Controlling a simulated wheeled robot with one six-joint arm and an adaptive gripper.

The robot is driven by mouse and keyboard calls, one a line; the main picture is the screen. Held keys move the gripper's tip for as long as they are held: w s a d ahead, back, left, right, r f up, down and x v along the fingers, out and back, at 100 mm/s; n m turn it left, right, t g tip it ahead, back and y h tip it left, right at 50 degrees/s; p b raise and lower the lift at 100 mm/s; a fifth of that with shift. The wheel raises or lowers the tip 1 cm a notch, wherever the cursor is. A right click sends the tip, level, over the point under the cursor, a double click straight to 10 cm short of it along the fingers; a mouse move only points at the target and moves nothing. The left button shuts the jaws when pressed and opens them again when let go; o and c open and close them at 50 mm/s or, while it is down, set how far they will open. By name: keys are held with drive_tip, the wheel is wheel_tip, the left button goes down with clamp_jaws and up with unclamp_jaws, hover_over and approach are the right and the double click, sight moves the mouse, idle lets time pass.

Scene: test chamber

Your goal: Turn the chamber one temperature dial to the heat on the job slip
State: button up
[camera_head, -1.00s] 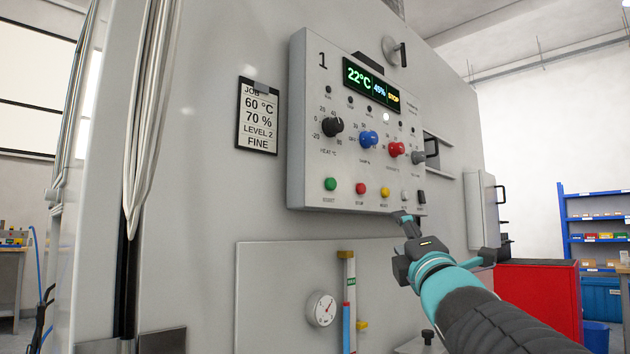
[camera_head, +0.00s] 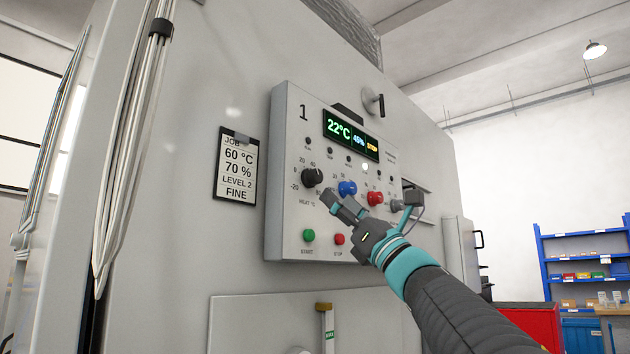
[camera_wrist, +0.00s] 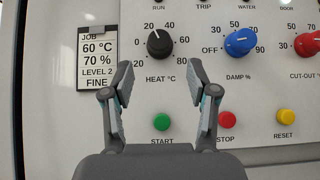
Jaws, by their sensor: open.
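The job slip (camera_head: 237,165) on the wall left of the panel reads 60 °C, 70 %, LEVEL 2, FINE; it also shows in the wrist view (camera_wrist: 97,60). The black HEAT °C dial (camera_head: 312,177) is on the chamber one panel (camera_head: 283,125), with its scale running from -20 to 80. In the wrist view the dial (camera_wrist: 159,43) has its small pale mark near the top, around 20. The display (camera_head: 350,134) reads 22°C, 45%, STOP. My gripper (camera_head: 372,202) is open and empty before the panel. In the wrist view its fingertips (camera_wrist: 160,66) sit below and either side of the dial, apparently not touching it.
A blue DAMP dial (camera_wrist: 240,42) and a red CUT-OUT dial (camera_wrist: 308,44) stand to the right of the heat dial. Below are green START (camera_wrist: 159,123), red STOP (camera_wrist: 227,120) and yellow RESET (camera_wrist: 285,117) buttons. A lever handle (camera_head: 379,103) juts out above the panel.

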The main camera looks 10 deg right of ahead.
sight(319, 181)
drive_tip(key=p+x, duration=0.2)
drive_tip(key=x, duration=0.5)
clamp_jaws()
